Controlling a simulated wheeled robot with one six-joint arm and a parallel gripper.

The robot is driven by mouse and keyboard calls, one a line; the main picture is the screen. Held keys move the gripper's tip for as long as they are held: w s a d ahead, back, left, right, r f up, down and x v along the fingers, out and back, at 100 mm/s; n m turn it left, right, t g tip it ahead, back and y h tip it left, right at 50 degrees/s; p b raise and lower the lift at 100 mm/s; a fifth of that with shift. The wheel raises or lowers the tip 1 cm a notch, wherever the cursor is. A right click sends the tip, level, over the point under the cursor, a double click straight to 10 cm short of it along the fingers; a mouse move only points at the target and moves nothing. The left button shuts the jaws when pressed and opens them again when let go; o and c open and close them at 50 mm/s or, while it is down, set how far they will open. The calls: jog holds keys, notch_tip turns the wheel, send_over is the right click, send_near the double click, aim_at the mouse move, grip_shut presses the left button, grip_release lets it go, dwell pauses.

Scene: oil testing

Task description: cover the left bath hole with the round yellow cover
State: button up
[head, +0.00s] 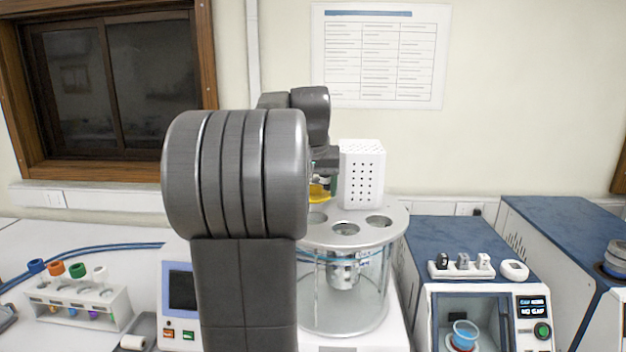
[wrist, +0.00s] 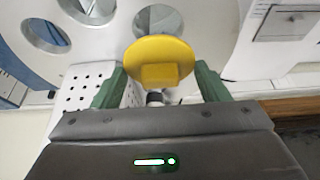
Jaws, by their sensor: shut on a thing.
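The round yellow cover (wrist: 160,58) is between the green fingers of my gripper (wrist: 160,82) in the wrist view, and my gripper is shut on it. In the head view the yellow cover (head: 318,193) shows only in part, beside my arm and above the left side of the bath lid. The bath is a clear glass vessel with a round metal lid (head: 362,237) that has several holes. The left bath hole (head: 317,218) is partly hidden by my arm and looks uncovered. In the wrist view, lid holes show at the upper left and top.
A white perforated box (head: 362,173) stands close behind the lid. A blue-topped machine (head: 450,238) with small items on it stands to the right. A white rack (head: 80,305) with coloured caps stands at the left. My arm hides much of the middle.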

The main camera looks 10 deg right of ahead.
aim_at(314, 196)
jog(key=shift+f, duration=2.3)
jog(key=shift+f, duration=0.4)
jog(key=shift+r, duration=0.35)
jog(key=shift+r, duration=0.55)
jog(key=shift+f+b, duration=0.4)
jog(key=shift+f, duration=0.3)
dwell(0.5)
jog(key=shift+r+p, duration=0.4)
jog(key=shift+r, duration=0.25)
jog(key=shift+f+b, duration=0.55)
jog(key=shift+f, duration=0.25)
dwell(0.6)
jog(key=o, duration=0.7)
jog(key=shift+s, duration=0.1)
